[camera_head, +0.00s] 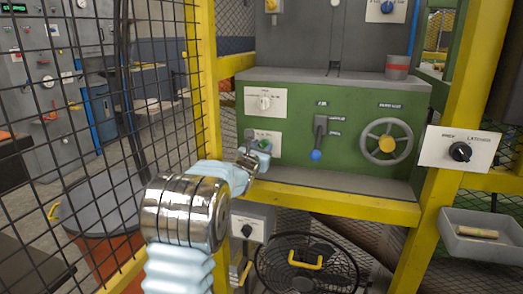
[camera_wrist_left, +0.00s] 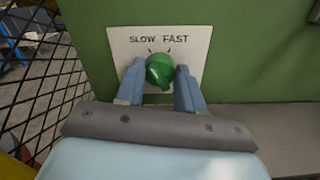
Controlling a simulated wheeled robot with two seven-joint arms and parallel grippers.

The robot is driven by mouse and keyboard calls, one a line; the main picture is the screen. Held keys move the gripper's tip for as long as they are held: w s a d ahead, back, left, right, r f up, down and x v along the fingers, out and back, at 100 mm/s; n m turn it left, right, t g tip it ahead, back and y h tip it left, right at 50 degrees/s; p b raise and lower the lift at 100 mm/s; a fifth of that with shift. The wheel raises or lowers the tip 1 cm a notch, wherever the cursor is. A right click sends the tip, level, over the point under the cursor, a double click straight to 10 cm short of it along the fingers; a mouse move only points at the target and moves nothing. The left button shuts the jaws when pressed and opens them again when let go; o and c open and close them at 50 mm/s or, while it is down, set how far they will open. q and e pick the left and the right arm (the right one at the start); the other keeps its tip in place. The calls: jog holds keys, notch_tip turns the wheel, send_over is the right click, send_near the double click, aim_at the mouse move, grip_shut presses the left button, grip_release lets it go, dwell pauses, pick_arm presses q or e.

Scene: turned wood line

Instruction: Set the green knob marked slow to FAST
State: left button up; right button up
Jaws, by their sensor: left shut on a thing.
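The green knob (camera_wrist_left: 160,70) sits on a white plate (camera_wrist_left: 200,40) marked SLOW on the left and FAST on the right, with a tick under each word. Its ridge seems to lean to the upper left, on the SLOW side, but the exact pointing is hard to read. My left gripper (camera_wrist_left: 160,86) is shut on the knob, one blue finger on each side. In the head view the left gripper (camera_head: 257,151) is at the lower left of the green machine front, partly covering the plate and the knob (camera_head: 265,145). My right gripper is not in view.
A white dial (camera_head: 264,102) is above the knob. A blue-tipped lever (camera_head: 317,140) and a handwheel (camera_head: 386,142) are to its right. A yellow post (camera_head: 204,80) and black mesh (camera_head: 100,120) stand close on the left. A grey ledge (camera_head: 335,181) runs below.

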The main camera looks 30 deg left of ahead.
pick_arm(q)
jog(key=shift+f+m+b, duration=0.2)
jog(key=shift+m+b, duration=0.4)
jog(key=shift+b, duration=0.05)
jog(key=m+b, duration=0.2)
jog(key=b, duration=0.1)
jog(key=shift+f+m, duration=0.15)
jog(key=shift+m, duration=0.15)
jog(key=m+b, duration=0.5)
jog(key=b, duration=0.4)
jog(key=shift+b, duration=0.35)
jog(key=shift+m+b, duration=0.6)
jog(key=shift+r+m+b, duration=0.3)
jog(key=shift+m+b, duration=0.05)
jog(key=shift+m, duration=0.35)
jog(key=o, duration=1)
jog(key=shift+o, duration=0.2)
jog(key=shift+d, duration=0.1)
